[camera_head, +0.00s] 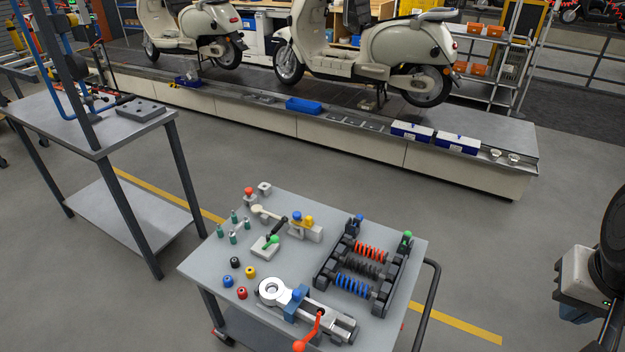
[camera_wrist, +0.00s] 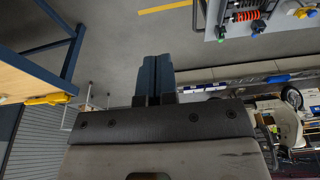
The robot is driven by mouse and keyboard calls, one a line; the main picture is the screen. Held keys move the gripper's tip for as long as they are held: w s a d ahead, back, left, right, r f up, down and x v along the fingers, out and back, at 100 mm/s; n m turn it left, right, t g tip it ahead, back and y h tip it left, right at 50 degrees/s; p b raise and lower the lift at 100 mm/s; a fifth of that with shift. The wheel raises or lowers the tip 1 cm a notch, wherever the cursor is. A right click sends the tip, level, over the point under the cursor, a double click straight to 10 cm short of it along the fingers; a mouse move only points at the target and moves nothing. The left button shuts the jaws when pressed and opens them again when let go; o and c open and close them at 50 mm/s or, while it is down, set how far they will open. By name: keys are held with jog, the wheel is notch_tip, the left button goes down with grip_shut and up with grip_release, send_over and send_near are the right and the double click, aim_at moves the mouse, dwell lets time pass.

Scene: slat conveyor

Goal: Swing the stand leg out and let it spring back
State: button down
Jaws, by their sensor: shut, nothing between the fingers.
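Two cream scooters stand on the slat conveyor (camera_head: 355,135): a right scooter (camera_head: 405,45) and a left scooter (camera_head: 205,20). A small dark support (camera_head: 371,103) shows under the right scooter; I cannot tell whether it is the stand leg. No stand leg can be made out clearly. My gripper (camera_wrist: 157,62) shows in the wrist view, its two blue fingers side by side and shut, with nothing between them. It is in free space, apart from the scooters and the conveyor.
A grey cart (camera_head: 205,268) with coil springs (camera_head: 355,287), small parts and a clamp-like tool (camera_head: 300,300) stands in front. A grey bench (camera_head: 90,130) is at left. Blue boxes (camera_head: 457,142) line the conveyor's near edge. Open floor lies between cart and conveyor.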

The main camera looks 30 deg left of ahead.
jog(key=w+a, duration=0.6)
jog(key=w, duration=0.4)
jog(key=w+a, duration=0.7)
jog(key=w, duration=0.2)
jog(key=w+a+f+g, duration=0.1)
jog(key=w+a+f, duration=0.3)
jog(key=w+a, duration=0.4)
jog(key=w+a+f+g, duration=0.1)
jog(key=w+a+f, duration=0.4)
jog(key=a, duration=0.6)
jog(key=w+a+f, duration=0.3)
jog(key=a+f, duration=0.4)
jog(key=a, duration=0.4)
jog(key=w+a+f, duration=0.3)
jog(key=a+f, duration=0.4)
jog(key=a, duration=0.5)
jog(key=s+a+f, duration=0.2)
jog(key=a+f, duration=0.7)
jog(key=a, duration=0.1)
jog(key=s+a+f, duration=0.3)
jog(key=a+f, duration=0.6)
jog(key=a, duration=0.1)
jog(key=shift+f+g, duration=0.25)
jog(key=shift+g, duration=0.05)
jog(key=shift+f, duration=0.25)
jog(key=shift+f, duration=3.75)
